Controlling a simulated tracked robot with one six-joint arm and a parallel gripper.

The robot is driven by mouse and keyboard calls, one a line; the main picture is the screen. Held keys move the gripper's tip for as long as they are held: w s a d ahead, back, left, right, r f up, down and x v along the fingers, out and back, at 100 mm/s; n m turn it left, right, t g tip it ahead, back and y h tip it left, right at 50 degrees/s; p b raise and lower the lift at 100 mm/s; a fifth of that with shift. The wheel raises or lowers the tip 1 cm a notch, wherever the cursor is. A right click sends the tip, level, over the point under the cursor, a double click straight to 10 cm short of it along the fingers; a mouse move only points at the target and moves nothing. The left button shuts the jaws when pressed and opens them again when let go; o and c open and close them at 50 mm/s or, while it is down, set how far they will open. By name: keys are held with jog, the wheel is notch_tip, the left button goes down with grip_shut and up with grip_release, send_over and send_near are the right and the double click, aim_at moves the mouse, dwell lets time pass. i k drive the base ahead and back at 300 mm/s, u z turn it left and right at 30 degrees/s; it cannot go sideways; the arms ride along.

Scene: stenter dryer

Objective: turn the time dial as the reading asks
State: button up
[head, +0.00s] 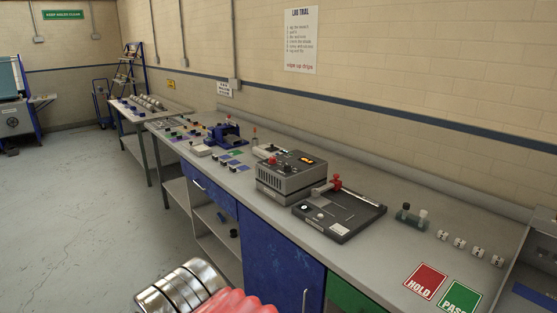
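The grey box-shaped dryer (285,188) stands on the long bench near the middle of the head view. Its sloped top panel has a lit orange display (306,160) and small dark and red knobs. The panel is too small here to read the display, the dial marks or where the time dial points. My gripper is not visible. A shiny ringed metal part and a red ribbed part show at the bottom edge, well in front of the bench and apart from the dryer.
A flat black frame device (340,212) with a red-topped handle sits right of the dryer. A blue device (225,134) stands left. The floor at left is clear.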

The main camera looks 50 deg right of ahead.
aim_at(287, 167)
jog(key=u, duration=0.05)
jog(key=i, duration=2.65)
jog(key=z, duration=2.55)
